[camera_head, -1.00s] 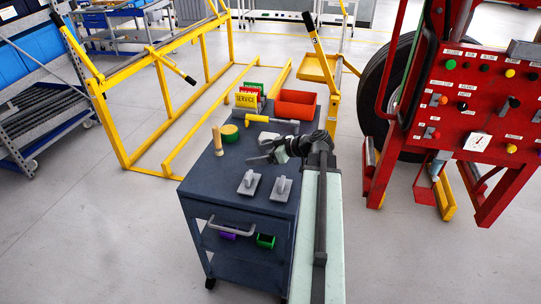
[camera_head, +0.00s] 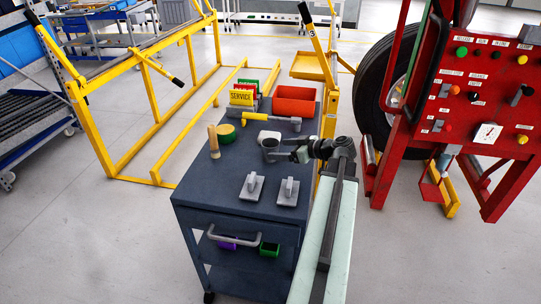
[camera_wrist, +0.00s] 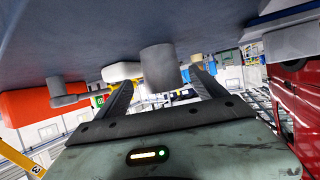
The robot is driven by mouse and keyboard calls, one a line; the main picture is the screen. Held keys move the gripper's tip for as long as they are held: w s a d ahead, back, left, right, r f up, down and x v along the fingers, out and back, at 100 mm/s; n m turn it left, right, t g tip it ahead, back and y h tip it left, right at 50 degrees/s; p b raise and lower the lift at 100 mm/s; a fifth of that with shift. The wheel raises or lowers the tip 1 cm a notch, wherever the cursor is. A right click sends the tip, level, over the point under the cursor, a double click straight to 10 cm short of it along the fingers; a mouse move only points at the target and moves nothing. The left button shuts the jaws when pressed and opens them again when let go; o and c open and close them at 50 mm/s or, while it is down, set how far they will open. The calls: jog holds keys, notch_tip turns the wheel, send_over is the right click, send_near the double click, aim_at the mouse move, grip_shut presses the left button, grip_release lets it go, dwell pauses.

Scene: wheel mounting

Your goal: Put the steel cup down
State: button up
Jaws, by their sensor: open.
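The steel cup (camera_head: 270,148) is a small grey cylinder standing on the dark cart top, right of its middle. In the wrist view, which shows the cart top along the upper edge, the cup (camera_wrist: 158,66) appears beyond and between my fingertips. My gripper (camera_head: 284,154) is at the cup's right side in the head view. In the wrist view my gripper (camera_wrist: 160,80) has its two dark fingers spread, with gaps visible between them and the cup. Whether a fingertip touches the cup cannot be told.
The front left is bare.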

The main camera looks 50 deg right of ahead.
aim_at(264, 143)
jog(key=b+x, duration=0.1)
jog(key=x, duration=0.1)
jog(key=f+b+x, duration=0.1)
jog(key=x, duration=0.2)
jog(key=shift+a+b, duration=0.15)
jog(key=shift+b, duration=0.15)
jog(key=c, duration=1.6)
jog(key=shift+r+p, duration=0.6)
jog(key=shift+c, duration=0.2)
notch_tip(264, 143, up, 3)
jog(key=p, duration=0.3)
jog(key=s+d, duration=0.1)
jog(key=s, duration=0.4)
jog(key=s+d, duration=0.1)
jog(key=s, duration=0.4)
jog(key=s+d+r+p, duration=0.1)
jog(key=s, duration=0.4)
jog(key=shift+s+d, duration=0.25)
jog(key=shift+s, duration=0.1)
